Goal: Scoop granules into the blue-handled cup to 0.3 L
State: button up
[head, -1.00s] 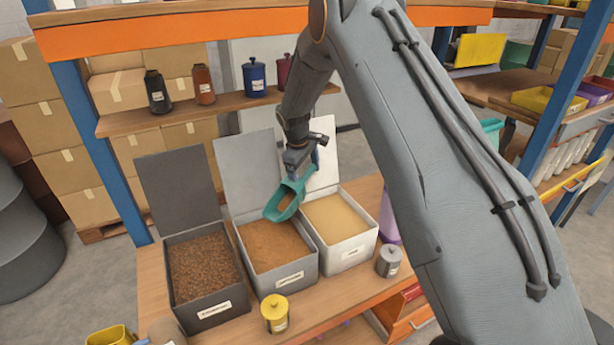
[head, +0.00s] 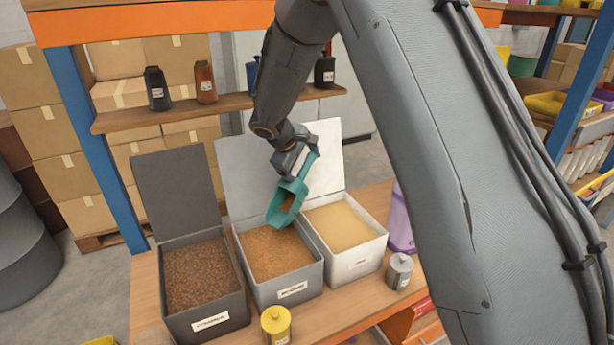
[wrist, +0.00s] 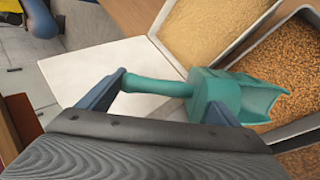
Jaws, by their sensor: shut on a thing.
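My gripper (head: 303,160) is shut on the handle of a teal scoop (head: 287,203); the wrist view shows the handle between my fingers (wrist: 158,88) and the scoop's bowl (wrist: 228,98). The scoop hangs steeply with its mouth down at the orange-brown granules (head: 272,252) in the grey middle bin (head: 300,288). Some brown shows inside the scoop; how much it holds I cannot tell. Its lower edge seems at the granule surface. I cannot make out the blue-handled cup; a blue object (wrist: 41,18) at the wrist view's top left is cut off and unclear.
A dark bin (head: 210,318) of brown granules stands left, a white bin (head: 355,262) of pale granules right. Their raised lids stand behind. A yellow canister (head: 276,322) and grey canister (head: 399,271) stand in front. A shelf (head: 200,112) with jars is behind.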

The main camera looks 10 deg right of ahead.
jog(key=shift+s+a+r+t+h+b, duration=0.7)
jog(key=shift+r+b, duration=0.2)
jog(key=shift+b, duration=1.25)
jog(key=s+a+r+t+h+b, duration=0.4)
jog(key=s+a+b, duration=0.5)
jog(key=b, duration=0.6)
jog(key=shift+s+t+h, duration=0.25)
jog(key=shift+t+h, duration=0.75)
jog(key=shift+t, duration=0.1)
notch_tip(320, 180, up, 3)
jog(key=g+y+p, duration=0.4)
jog(key=p, duration=0.5)
jog(key=shift+p, duration=0.4)
jog(key=shift+f, duration=0.1)
